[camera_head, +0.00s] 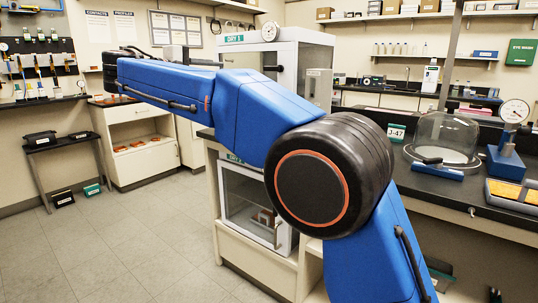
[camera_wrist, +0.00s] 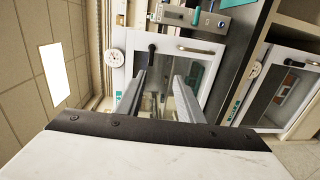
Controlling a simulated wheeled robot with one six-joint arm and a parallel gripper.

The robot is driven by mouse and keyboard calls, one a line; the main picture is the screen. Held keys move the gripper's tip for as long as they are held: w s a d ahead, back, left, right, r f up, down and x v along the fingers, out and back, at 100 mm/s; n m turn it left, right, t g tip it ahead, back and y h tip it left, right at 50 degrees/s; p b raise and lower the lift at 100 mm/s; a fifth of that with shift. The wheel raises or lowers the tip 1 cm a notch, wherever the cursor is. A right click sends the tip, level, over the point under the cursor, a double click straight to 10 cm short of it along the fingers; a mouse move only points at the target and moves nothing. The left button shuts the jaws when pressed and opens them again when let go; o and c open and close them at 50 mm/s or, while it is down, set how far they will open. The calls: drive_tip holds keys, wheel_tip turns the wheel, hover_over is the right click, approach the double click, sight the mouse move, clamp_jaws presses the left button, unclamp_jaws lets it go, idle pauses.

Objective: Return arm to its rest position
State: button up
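My blue arm (camera_head: 245,115) rises from the lower right of the head view, bends at a large black joint with an orange ring, and reaches to the upper left. Its far end is partly hidden there, and I cannot make out the fingers. In the wrist view my gripper (camera_wrist: 162,78) shows two grey fingers standing apart, with nothing visible held between them. They point toward a white-framed glass door of a cabinet (camera_wrist: 205,47), which appears turned in this view. The gap between fingertips and door is hard to judge.
A white dry cabinet (camera_head: 285,55) stands behind my arm, with a lower glass-fronted cabinet (camera_head: 258,205) beneath. A glass bell jar (camera_head: 445,137) and a dial gauge stand (camera_head: 508,150) are on the right counter. A small dark table (camera_head: 62,145) stands left.

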drive_tip(key=s+d+f+g+y, duration=0.1)
drive_tip(key=d+f+g, duration=0.15)
drive_tip(key=d, duration=0.65)
drive_tip(key=s+d+f+m+g+y, duration=0.1)
drive_tip(key=d+f, duration=0.3)
drive_tip(key=d, duration=0.5)
drive_tip(key=s+d+f+g+y, duration=0.1)
drive_tip(key=s+d+f, duration=0.15)
drive_tip(key=d, duration=0.65)
drive_tip(key=s+d+f+m+g+y, duration=0.3)
drive_tip(key=s+d+f, duration=0.9)
drive_tip(key=s+d, duration=0.15)
drive_tip(key=s+d+f+m+y, duration=0.2)
drive_tip(key=s+f+m, duration=0.1)
drive_tip(key=s+f, duration=0.8)
drive_tip(key=s+d+f+m+g+y, duration=0.1)
drive_tip(key=s+d+f+m+y, duration=0.1)
drive_tip(key=s+f, duration=0.9)
drive_tip(key=shift+s+d+m+y, duration=0.3)
drive_tip(key=shift+s+m, duration=0.4)
drive_tip(key=shift+s, duration=0.2)
drive_tip(key=shift+c, duration=0.6)
